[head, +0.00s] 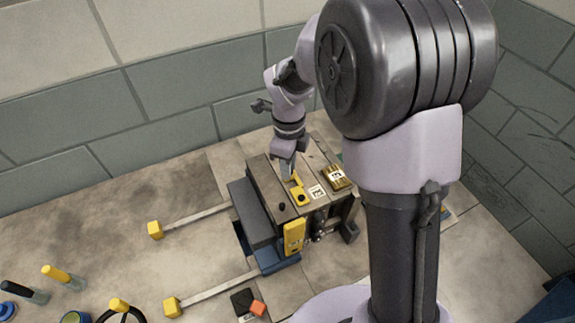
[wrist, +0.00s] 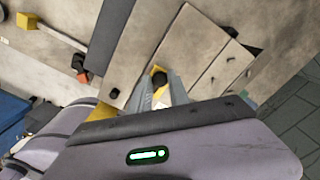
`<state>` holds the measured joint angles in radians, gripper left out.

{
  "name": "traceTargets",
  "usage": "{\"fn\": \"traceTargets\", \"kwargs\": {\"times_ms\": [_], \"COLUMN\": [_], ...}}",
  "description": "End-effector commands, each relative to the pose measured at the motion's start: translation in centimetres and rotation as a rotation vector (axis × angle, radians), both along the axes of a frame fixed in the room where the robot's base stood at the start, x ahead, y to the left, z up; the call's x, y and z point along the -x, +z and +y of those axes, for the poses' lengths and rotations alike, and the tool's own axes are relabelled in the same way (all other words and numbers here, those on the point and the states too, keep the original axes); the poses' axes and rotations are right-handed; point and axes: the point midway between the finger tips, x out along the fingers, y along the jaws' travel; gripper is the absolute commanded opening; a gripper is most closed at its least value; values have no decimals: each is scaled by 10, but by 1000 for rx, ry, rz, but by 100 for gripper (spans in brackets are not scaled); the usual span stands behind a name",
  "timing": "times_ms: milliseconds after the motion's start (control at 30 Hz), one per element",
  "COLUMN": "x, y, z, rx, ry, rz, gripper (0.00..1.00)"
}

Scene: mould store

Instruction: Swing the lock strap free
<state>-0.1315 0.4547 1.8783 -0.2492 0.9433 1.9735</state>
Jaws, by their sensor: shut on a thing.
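The yellow lock strap (head: 301,195) lies on top of the grey mould block (head: 262,182), with a dark round pivot at its near end. My gripper (head: 288,168) comes down from above and is shut on the strap's upright yellow part. In the wrist view, my gripper's fingers (wrist: 163,96) close around the strap (wrist: 157,70), whose dark round pivot shows just beyond them. The fingers hide part of the strap.
A second yellow piece (head: 294,236) is on the block's near side. A brass-coloured block (head: 337,177) sits on top at right. Two bars with yellow ends (head: 155,229) stick out left. Yellow-handled tools (head: 62,276) lie at lower left. Walls stand behind.

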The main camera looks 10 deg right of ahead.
Motion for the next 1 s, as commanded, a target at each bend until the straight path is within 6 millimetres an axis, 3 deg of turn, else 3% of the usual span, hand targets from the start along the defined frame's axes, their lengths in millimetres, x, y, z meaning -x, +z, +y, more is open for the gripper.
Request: {"fn": "traceTargets", "kwargs": {"times_ms": [200, 233, 333, 667, 767, 1000], "x": [0, 0, 0, 0, -1, -1], "y": [0, 0, 0, 5, 26, 109], "z": [-1, -1, -1, 0, 0, 0], "rx": [0, 1, 0, 0, -1, 1], "ry": [0, 0, 0, 1, 0, 1], "rz": [-1, 0, -1, -1, -3, -5], "gripper": [0, 26, 44, 44, 44, 44]}}
